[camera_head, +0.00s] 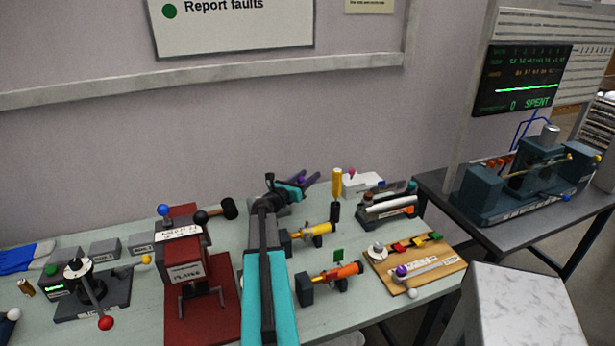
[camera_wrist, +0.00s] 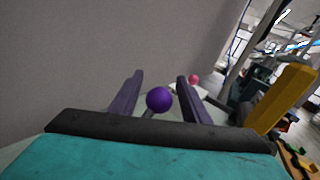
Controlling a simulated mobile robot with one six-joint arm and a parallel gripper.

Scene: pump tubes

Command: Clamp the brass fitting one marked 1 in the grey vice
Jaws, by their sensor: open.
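My gripper (camera_head: 303,177) is open at the back of the bench, near the wall. In the wrist view its two purple fingers (camera_wrist: 159,80) stand apart on either side of a purple ball (camera_wrist: 158,100) on a grey stem. I cannot tell whether they touch it. A small brass-coloured piece (camera_head: 26,287) lies at the far left of the bench, and no number is readable on it. I cannot surely pick out the grey vice. A dark grey device (camera_head: 92,300) with a red-knobbed lever stands at the left. My arm hides part of the bench middle.
A red press (camera_head: 185,270) stands left of my arm. To its right are yellow (camera_head: 312,230) and orange (camera_head: 335,272) cylinders in dark holders, a yellow upright handle (camera_head: 337,184) and a wooden board (camera_head: 445,278). A teal machine (camera_head: 520,185) stands on the side table.

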